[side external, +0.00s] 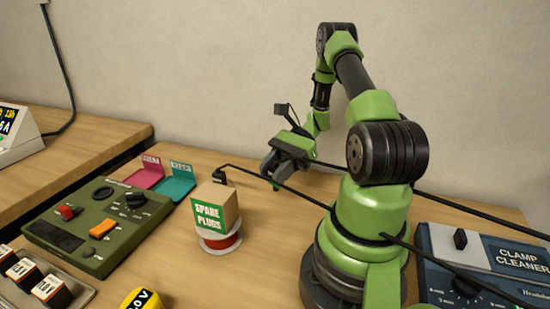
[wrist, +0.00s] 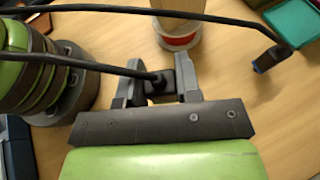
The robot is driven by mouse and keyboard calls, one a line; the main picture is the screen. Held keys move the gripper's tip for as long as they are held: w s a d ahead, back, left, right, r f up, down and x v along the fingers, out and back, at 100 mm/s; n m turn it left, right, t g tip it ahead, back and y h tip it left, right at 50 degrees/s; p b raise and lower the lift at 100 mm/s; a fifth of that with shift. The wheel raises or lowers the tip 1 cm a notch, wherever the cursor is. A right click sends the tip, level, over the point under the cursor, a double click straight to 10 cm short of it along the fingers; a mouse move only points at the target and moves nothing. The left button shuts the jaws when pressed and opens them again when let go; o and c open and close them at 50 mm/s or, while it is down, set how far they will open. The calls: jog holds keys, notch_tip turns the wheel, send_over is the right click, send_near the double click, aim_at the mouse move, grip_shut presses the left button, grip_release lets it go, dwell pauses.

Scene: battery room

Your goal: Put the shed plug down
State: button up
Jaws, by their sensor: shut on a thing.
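My gripper (side external: 276,178) is shut on a black plug, which shows between the two fingers in the wrist view (wrist: 159,84). I take it for the shed plug, though no label on it can be read. Its black cable runs off to the left in the wrist view. In the side view the fingers point down above the table and largely hide the plug. A second dark plug (side external: 220,177) with its own cable is beyond the spare plugs box; it also shows at upper right in the wrist view (wrist: 271,59), apart from my gripper.
A "SPARE PLUGS" box (side external: 214,206) sits on a red-and-white spool (side external: 220,242). A magenta tray (side external: 146,177) and a teal tray (side external: 177,188) lie behind the green control panel (side external: 97,228). A clamp cleaner (side external: 480,265) is at right. Cables cross near my arm; table beneath my gripper looks clear.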

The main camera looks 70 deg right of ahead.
aim_at(275, 190)
jog(key=shift+f, duration=2.7)
jog(key=shift+f, duration=0.6)
jog(key=o, duration=1)
